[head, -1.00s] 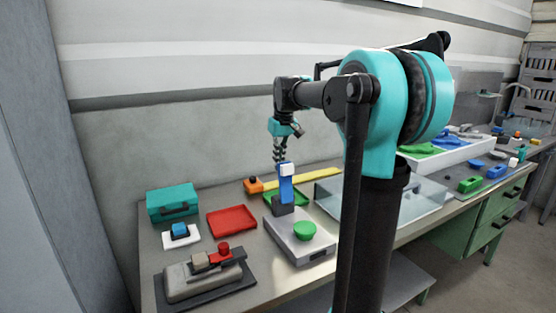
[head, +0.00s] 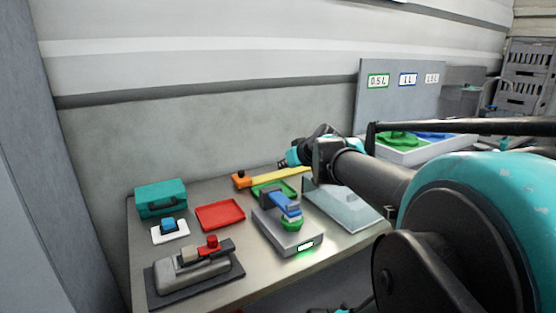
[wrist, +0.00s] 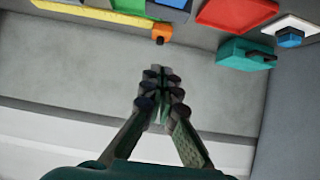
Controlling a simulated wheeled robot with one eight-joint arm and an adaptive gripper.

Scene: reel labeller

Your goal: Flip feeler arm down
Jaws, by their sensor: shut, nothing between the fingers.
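A small display on the labeller's front glows white-green. My gripper (head: 282,164) is above and behind the labeller, apart from the feeler arm, pointing toward the back wall. In the wrist view my gripper (wrist: 160,88) has its fingers together with nothing between them. The feeler arm cannot be made out in the wrist view.
A red tray (head: 220,215), a teal case (head: 161,198), a blue button on a white plate (head: 170,231) and a grey device with a red knob (head: 196,268) stand to the left. A clear bin (head: 345,212) is at the right. A yellow bar (head: 285,173) lies behind.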

